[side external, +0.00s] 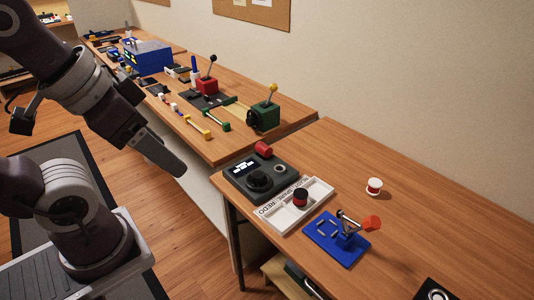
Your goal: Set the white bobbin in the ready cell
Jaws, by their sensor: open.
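The white bobbin (374,186), with white rims and a red winding, stands upright on the bare wood of the near table, right of the tray. A black-and-red bobbin (300,197) sits in the tray. My gripper (179,169) is open and empty, above the floor gap left of the tables, far from the white bobbin. Its separate fingers are hard to make out.
A dark device with a knob (259,181) stands behind the tray, with a red cylinder (263,149) beyond it. A blue fixture with a red-tipped lever (337,238) stands in front. The far table (222,145) holds levers and tools. Wood around the white bobbin is clear.

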